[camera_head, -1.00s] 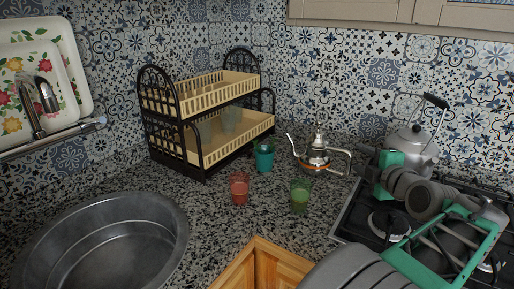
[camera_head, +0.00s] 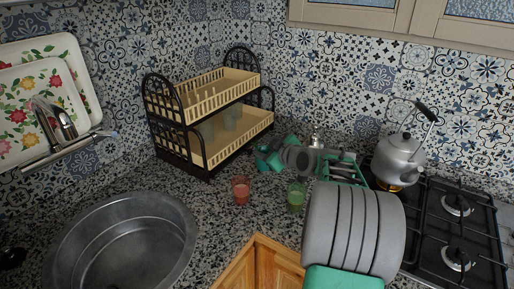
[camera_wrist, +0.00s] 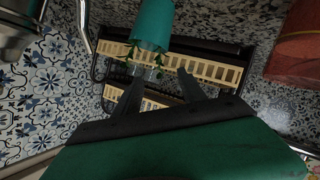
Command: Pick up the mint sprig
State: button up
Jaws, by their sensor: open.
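The mint sprig (camera_wrist: 131,51) shows in the wrist view as small dark green leaves at the rim of a teal cup (camera_wrist: 153,22). The cup appears upside down in that view. My gripper (camera_wrist: 160,76) is open, with its two dark fingers spread on either side of the sprig's leaves. I cannot tell whether they touch it. In the head view my gripper (camera_head: 272,152) is at the teal cup by the rack and largely covers it. The sprig cannot be made out there.
A red glass (camera_head: 241,190) and a green glass (camera_head: 296,195) stand in front of the cup. A two-tier dish rack (camera_head: 212,125) is behind it. The metal teapot (camera_head: 316,137) is mostly hidden by my arm. A kettle (camera_head: 401,155) stands on the stove at right; a sink basin (camera_head: 125,245) is at left.

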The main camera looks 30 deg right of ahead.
aim_at(257, 145)
jog(key=shift+m, duration=0.6)
jog(key=shift+w, duration=0.25)
jog(key=p+x, duration=0.1)
jog(key=x, duration=0.6)
jog(key=shift+w+f+p, duration=0.1)
jog(key=shift+w+p, duration=0.1)
jog(key=shift+p, duration=0.1)
jog(key=shift+c, duration=0.5)
grip_shut()
